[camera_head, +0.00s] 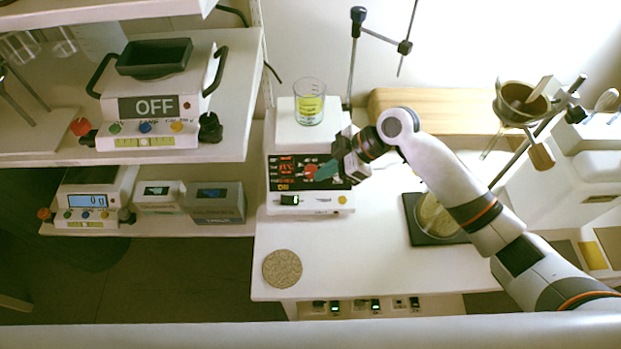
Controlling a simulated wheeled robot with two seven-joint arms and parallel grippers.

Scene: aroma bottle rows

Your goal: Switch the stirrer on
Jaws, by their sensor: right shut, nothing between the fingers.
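The stirrer (280,143) is a white box on the bench with a black front panel that shows red lit digits. A glass beaker (309,104) with yellow liquid stands on its top. My right gripper (328,170) is shut and empty, at the right part of the panel. It covers some of the panel, and I cannot tell whether the fingertips touch it. Below the panel are a small dark switch (289,200) and other small controls. My left gripper is out of view.
A round cork mat (282,268) lies at the front left of the bench. A dark square plate with a round disc (437,219) lies to the right. A thin stand (352,60) rises behind the stirrer. A shelf at left holds a balance marked OFF (154,106).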

